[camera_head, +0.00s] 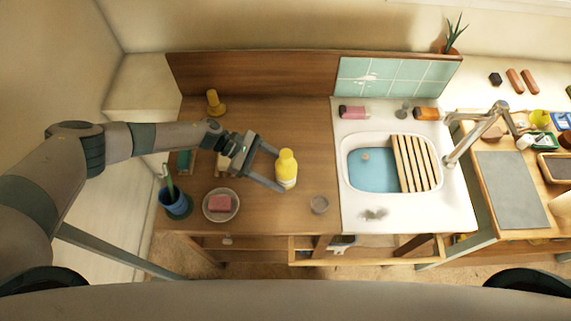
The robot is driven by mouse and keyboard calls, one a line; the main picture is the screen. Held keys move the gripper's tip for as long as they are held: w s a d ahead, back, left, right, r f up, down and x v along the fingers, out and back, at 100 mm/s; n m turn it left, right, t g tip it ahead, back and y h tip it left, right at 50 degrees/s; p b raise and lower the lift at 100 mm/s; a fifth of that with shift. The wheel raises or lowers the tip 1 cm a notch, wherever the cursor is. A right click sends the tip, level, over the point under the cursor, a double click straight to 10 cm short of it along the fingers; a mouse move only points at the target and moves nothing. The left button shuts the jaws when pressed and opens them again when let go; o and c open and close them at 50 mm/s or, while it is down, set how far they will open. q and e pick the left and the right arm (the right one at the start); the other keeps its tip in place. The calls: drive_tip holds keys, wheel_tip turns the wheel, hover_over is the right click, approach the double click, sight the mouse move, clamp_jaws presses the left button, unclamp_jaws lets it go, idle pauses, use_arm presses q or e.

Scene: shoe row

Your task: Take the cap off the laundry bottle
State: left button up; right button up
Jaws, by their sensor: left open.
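The laundry bottle (287,170) is yellow with a pale label and stands upright on the wooden counter, left of the sink. Its yellow cap (286,154) appears to be on top. My left gripper (276,169) is open, with its fingers pointing right at the bottle. The fingertips are close to the bottle's left side; I cannot tell whether they touch it. My right gripper is not in view.
A dish with a pink block (220,204), a blue cup (175,203) and a yellow object (215,103) stand on the wooden counter (270,215). The sink (371,176) with a slatted rack is further right.

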use_arm(q)
drive_tip(key=shift+s+d+f, duration=0.15)
drive_tip(key=shift+d+f, duration=0.1)
drive_tip(key=shift+d, duration=0.15)
drive_tip(key=c, duration=0.9)
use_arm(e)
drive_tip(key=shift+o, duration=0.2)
